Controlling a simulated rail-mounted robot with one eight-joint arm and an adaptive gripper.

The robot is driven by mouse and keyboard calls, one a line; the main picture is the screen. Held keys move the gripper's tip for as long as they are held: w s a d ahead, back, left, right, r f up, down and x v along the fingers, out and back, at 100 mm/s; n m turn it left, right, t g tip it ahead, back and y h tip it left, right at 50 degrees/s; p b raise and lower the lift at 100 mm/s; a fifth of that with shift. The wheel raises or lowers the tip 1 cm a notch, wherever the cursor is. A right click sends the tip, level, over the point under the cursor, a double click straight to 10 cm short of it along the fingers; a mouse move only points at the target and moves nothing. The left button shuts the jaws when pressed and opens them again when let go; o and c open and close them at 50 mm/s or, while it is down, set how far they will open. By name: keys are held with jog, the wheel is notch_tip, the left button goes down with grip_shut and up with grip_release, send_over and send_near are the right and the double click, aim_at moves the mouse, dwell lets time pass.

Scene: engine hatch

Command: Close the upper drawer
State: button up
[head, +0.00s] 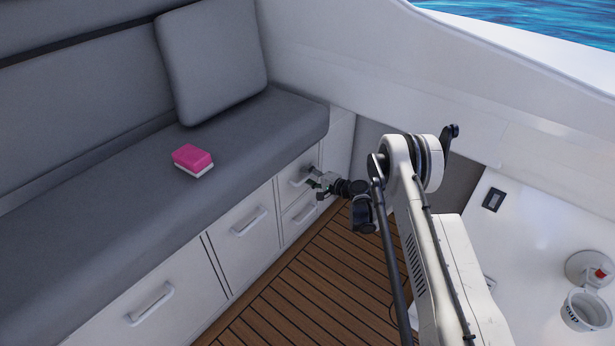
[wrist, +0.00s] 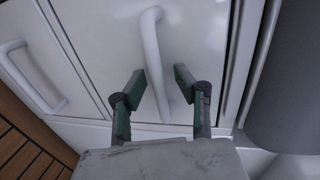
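The upper drawer (head: 289,176) is a white front at the far right end of the bench, just under the grey seat. Its white bar handle (wrist: 152,48) runs up the middle of the wrist view. My gripper (wrist: 162,80) is open there, with one green-padded fingertip on each side of the handle. I cannot tell whether the fingers touch it. In the head view my gripper (head: 316,184) is at the drawer front and partly hides it. How far the drawer stands out is not clear.
The lower drawer (wrist: 28,70) is beside it in the wrist view, towards the wooden floor (head: 285,297). More handled fronts (head: 240,225) line the bench. A white counter with a cup (head: 587,312) is at right.

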jog(key=v, duration=1.2)
jog(key=shift+a+r, duration=0.1)
notch_tip(320, 180, up, 16)
jog(key=n+g+h, duration=0.1)
jog(key=n+h, duration=0.1)
jog(key=h, duration=0.1)
jog(key=s+d+r+n+g+h, duration=0.1)
jog(key=s+d+r+n+h, duration=0.15)
jog(key=s+r, duration=1)
jog(key=s+d+r+n+h, duration=0.1)
jog(key=s+r+h, duration=0.1)
jog(key=s+r, duration=0.4)
jog(key=s+d+r+h, duration=0.1)
jog(key=s+r, duration=0.2)
jog(key=s, duration=0.5)
jog(key=s+d+n+h, duration=0.1)
jog(key=s+d+h, duration=0.15)
jog(key=s, duration=0.65)
jog(key=s+d+n+h, duration=0.1)
jog(key=s+d, duration=0.2)
jog(key=s, duration=0.7)
notch_tip(320, 180, up, 18)
jog(key=p, duration=1.8)
jog(key=shift+f+g, duration=0.2)
jog(key=shift+g, duration=0.1)
jog(key=shift+d, duration=0.1)
